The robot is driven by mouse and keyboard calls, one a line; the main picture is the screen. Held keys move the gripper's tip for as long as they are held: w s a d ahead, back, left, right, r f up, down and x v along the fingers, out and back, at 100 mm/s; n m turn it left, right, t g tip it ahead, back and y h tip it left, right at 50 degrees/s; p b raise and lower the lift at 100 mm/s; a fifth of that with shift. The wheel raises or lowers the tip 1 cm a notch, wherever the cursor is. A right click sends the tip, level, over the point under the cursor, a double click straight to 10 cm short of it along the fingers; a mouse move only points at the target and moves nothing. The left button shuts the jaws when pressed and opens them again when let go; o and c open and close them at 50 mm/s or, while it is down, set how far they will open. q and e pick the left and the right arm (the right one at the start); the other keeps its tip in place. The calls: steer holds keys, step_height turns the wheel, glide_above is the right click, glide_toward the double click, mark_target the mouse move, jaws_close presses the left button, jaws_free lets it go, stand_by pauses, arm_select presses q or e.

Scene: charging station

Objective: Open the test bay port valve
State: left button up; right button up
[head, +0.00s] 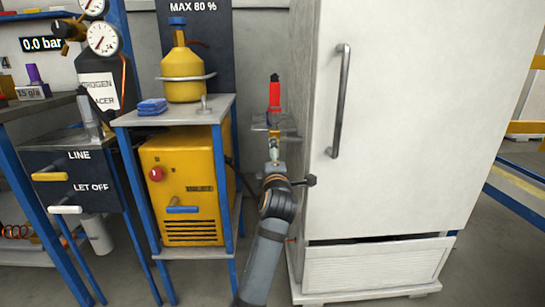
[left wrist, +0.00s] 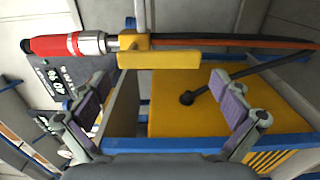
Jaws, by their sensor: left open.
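The port valve is a small fitting with a yellow lever (head: 274,130) beside the white cabinet. A red piece (head: 275,93) stands above it. In the left wrist view the yellow lever (left wrist: 158,60) lies across the picture, with the red piece (left wrist: 66,45) and a silver collar to its left and a dark hose to its right. My left gripper (head: 273,153) is just in front of the valve. Its purple-padded fingers (left wrist: 162,84) are spread apart, with the lever ahead of the gap, not visibly touched. Whether the valve is open I cannot tell. My right gripper is out of view.
The tall white cabinet (head: 400,110) stands close on the right, with a long handle (head: 341,100). A yellow machine (head: 185,185) sits in a blue-legged stand on the left, under a yellow bottle (head: 183,75). The LINE and LET OFF panel (head: 85,160) stands farther left.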

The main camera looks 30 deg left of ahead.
arm_select(q)
steer(key=v, duration=0.4)
stand_by(0.3)
